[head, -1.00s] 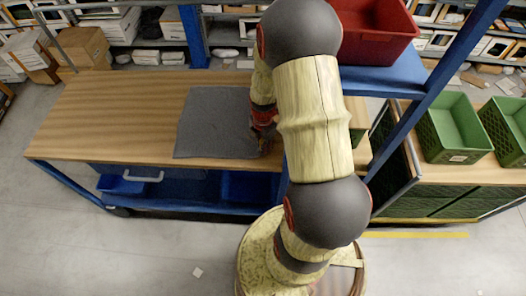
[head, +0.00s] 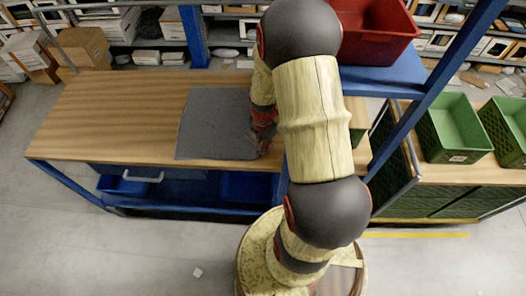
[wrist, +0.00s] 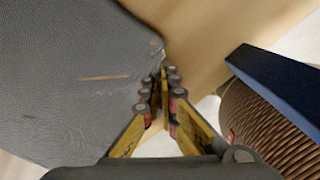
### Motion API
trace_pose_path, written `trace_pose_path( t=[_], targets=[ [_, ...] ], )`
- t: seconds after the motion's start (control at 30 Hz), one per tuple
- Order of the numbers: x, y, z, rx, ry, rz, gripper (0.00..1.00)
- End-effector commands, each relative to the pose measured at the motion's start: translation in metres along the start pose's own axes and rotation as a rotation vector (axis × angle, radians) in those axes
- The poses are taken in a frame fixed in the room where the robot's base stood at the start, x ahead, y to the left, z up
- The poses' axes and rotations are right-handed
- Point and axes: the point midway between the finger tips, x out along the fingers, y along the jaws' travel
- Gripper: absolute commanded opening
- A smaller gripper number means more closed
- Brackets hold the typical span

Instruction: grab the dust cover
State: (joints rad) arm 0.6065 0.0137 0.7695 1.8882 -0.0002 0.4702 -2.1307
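The dust cover (head: 215,125) is a dark grey, thin sheet lying flat on the wooden workbench top, its front right corner close to the bench's front edge. It fills the left of the wrist view (wrist: 70,75), with light creases near that corner. My gripper (head: 262,148) is at this corner, pointing down. In the wrist view my gripper's fingers (wrist: 164,75) have come together with the corner of the cover between their tips. The exact pinch is partly hidden by the fingers.
The wooden bench top (head: 110,115) is clear left of the cover. A red bin (head: 375,30) sits on a blue shelf (head: 385,78) to the right. Green crates (head: 455,125) stand farther right. A blue upright (head: 445,75) rises between. Blue bins (head: 122,185) sit below the bench.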

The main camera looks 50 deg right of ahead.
Motion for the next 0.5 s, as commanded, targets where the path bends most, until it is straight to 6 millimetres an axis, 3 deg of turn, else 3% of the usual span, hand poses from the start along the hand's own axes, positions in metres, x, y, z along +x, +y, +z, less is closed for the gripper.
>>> trace_pose_path(
  t=[0.07, 0.17, 0.5],
  targets=[
    [0.002, -0.006, -0.004, 0.0, 0.009, -0.014, 0.0],
    [-0.011, -0.005, -0.003, 0.0, 0.008, -0.012, 0.0],
    [-0.077, -0.002, -0.001, 0.0, 0.002, -0.003, 0.0]
  ],
)
